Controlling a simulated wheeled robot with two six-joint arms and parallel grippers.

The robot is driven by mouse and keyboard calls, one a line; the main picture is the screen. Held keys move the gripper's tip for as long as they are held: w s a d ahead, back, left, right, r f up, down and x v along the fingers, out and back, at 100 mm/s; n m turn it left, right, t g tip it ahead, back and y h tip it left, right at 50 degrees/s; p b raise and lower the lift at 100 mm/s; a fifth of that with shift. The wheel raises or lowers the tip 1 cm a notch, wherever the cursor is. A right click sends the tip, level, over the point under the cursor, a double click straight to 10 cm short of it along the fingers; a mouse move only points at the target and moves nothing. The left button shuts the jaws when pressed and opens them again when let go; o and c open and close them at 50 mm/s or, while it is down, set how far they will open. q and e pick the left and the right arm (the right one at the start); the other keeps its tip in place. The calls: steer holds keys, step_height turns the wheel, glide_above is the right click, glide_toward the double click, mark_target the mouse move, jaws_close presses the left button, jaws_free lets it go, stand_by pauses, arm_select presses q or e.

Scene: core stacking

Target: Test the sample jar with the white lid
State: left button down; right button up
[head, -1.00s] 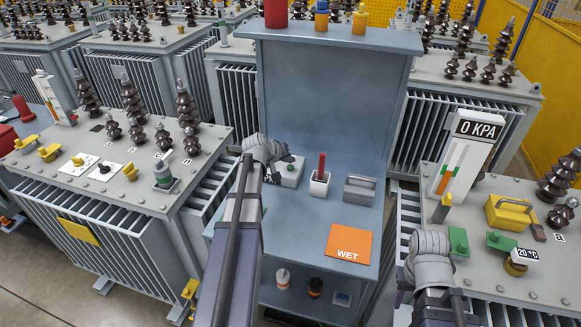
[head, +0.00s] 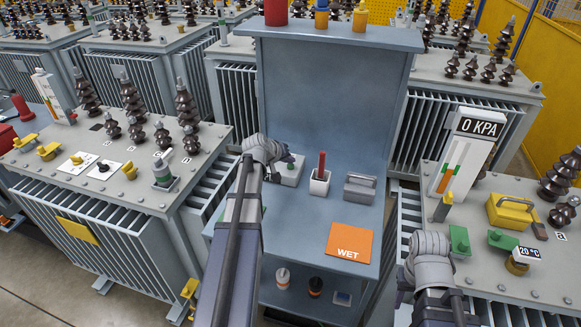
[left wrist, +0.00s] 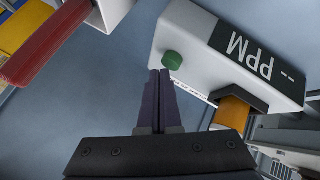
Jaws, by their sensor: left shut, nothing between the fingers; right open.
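The grey-white tester (left wrist: 222,48) has a black display reading "-- PPM" and a green button (left wrist: 172,60). It also shows on the bench in the head view (head: 291,172). An amber cylinder (left wrist: 234,113), perhaps the sample jar, sits beneath a dark bracket at the tester's side; its lid is hidden. My left gripper (left wrist: 159,72) is shut and empty, its tips beside the green button; I cannot tell if they touch. In the head view its fingers are hidden behind my wrist. My right gripper (head: 428,262) is over the right transformer, its fingers hidden.
A white holder (head: 319,183) with a red rod and a grey handled block (head: 360,188) stand beside the tester. An orange WET card (head: 349,242) lies in front. Small containers (head: 283,278) stand on the lower shelf. A 0 KPA gauge (head: 478,126) is at right.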

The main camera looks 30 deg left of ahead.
mark_target(289, 167)
arm_select(q)
steer(key=shift+f+b, duration=0.5)
stand_by(0.8)
steer(key=shift+r+p, duration=0.95)
step_height(289, 167, up, 5)
steer(key=p, duration=0.5)
steer(key=shift+s+f, duration=0.1)
stand_by(0.8)
